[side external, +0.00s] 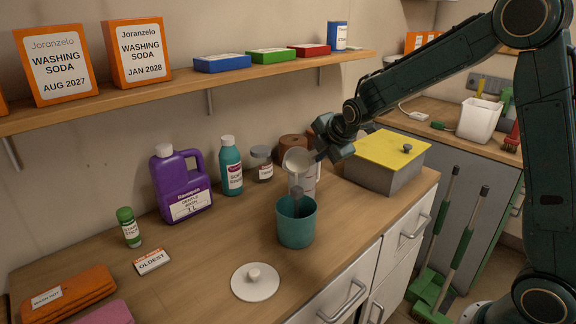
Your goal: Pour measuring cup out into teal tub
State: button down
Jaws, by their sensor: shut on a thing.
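The measuring cup (296,159) is a small pale cup, tipped with its open mouth toward the camera and the lower left. My gripper (318,152) is shut on it from the right and holds it above the teal tub. The teal tub (296,232) stands upright and open on the wooden counter, below and apart from the cup. A narrow grey shape (297,203) runs from under the cup down into the tub's mouth; I cannot tell whether it is a stream or a solid thing. The tub's bottom is hidden.
A white knobbed lid (255,281) lies in front of the tub. A pale canister (309,182) stands close behind it. A grey box with yellow lid (388,160) is at right; a purple jug (181,186) and teal bottle (231,166) stand left. The shelf (190,88) runs above.

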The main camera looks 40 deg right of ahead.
jog(key=shift+s+a+r+n+t+h, duration=0.15)
jog(key=shift+a+r+t+h, duration=0.05)
jog(key=shift+r+t+h, duration=0.3)
jog(key=shift+s+a+r+n+t+h, duration=0.1)
jog(key=shift+s+a+r+t+h, duration=0.1)
jog(key=shift+r+t+h, duration=0.25)
jog(key=shift+s+a+r+n+t+h, duration=0.15)
jog(key=shift+r+t+h, duration=0.15)
jog(key=shift+t+h, duration=0.25)
dwell(2.0)
jog(key=shift+s+a+r+t+h, duration=0.4)
jog(key=shift+s+a+t, duration=0.35)
jog(key=shift+a+t, duration=0.05)
dwell(0.6)
jog(key=shift+s+a+r+n+t+h, duration=0.4)
jog(key=shift+a+n+t+h, duration=0.15)
jog(key=shift+t, duration=0.35)
dwell(1.0)
jog(key=shift+d, duration=0.15)
jog(key=shift+w+d+f+m+g+y, duration=0.55)
jog(key=shift+w+d+g+y, duration=0.25)
jog(key=shift+g, duration=0.5)
jog(key=shift+d, duration=0.1)
